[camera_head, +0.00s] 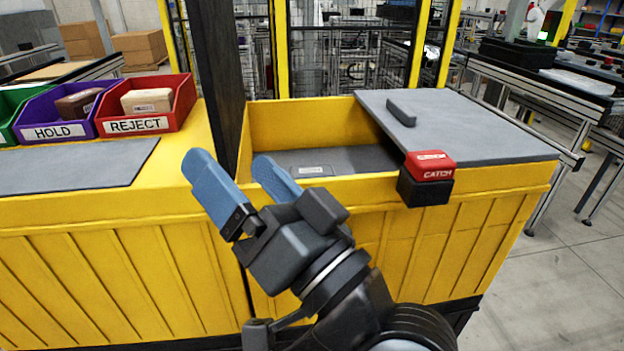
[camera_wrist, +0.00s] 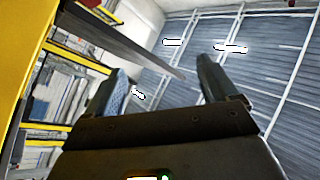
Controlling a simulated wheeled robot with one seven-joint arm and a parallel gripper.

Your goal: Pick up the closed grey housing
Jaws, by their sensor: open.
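My gripper (camera_head: 232,168) is open and empty, its two blue fingers pointing up in front of the yellow cabinet, left of the recess opening. In the wrist view my gripper (camera_wrist: 161,72) shows both fingers apart with nothing between them. In the head view a grey surface with a white label (camera_head: 312,170) shows low inside the yellow recess, partly hidden by the front wall and a finger. It may be the grey housing; I cannot tell its full shape. A grey sliding lid (camera_head: 465,125) with a dark handle (camera_head: 402,113) covers the right part of the recess.
A red block marked CATCH (camera_head: 430,165) sits at the recess's front edge. A dark post (camera_head: 217,80) rises left of the recess. A purple HOLD bin (camera_head: 58,120) and red REJECT bin (camera_head: 170,115) hold boxes. A grey mat (camera_head: 75,168) lies clear at left.

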